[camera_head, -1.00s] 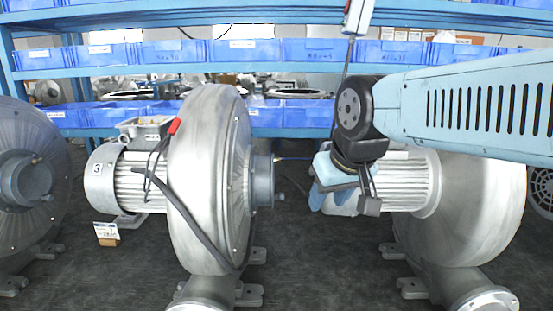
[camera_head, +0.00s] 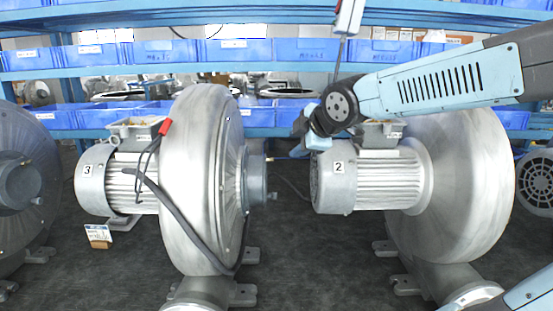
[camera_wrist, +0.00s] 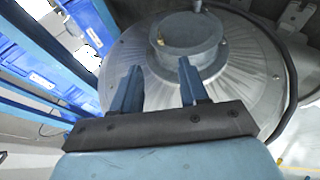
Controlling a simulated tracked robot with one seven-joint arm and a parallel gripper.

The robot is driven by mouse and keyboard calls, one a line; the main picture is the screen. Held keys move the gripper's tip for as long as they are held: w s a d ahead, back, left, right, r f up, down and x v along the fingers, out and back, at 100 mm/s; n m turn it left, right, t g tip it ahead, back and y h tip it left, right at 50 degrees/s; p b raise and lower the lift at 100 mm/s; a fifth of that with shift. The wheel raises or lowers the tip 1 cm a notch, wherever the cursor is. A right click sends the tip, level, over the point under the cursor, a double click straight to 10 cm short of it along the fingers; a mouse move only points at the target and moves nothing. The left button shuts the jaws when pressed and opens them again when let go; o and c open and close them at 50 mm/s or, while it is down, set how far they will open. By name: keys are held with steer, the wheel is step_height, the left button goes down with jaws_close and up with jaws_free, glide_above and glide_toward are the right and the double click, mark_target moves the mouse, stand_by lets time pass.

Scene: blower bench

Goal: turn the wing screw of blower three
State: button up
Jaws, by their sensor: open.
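Blower three (camera_head: 203,190), a grey fan housing with a motor labelled 3, stands left of centre in the head view. Its round inlet collar (camera_head: 257,178) faces right. The collar also shows in the wrist view (camera_wrist: 190,36), with a small brass fitting (camera_wrist: 160,41) on it. In the head view a small grey knob (camera_head: 272,196) sticks out from the collar; I cannot tell if it is the wing screw. My gripper (camera_wrist: 160,68) is open and empty, its fingers pointing at the collar, apart from it. In the head view it is right of the collar and slightly higher.
Blower two (camera_head: 455,190) stands close on the right, its motor (camera_head: 372,182) below my arm. A dark cable with a red end (camera_head: 165,127) hangs over blower three. Blue shelves with bins (camera_head: 240,51) are behind. Dark floor is clear between the blowers.

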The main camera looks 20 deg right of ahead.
mark_target(271, 160)
steer(key=x, duration=1.3)
steer(key=shift+w, duration=0.3)
steer(key=shift+f, duration=0.1)
jaws_close()
stand_by(0.3)
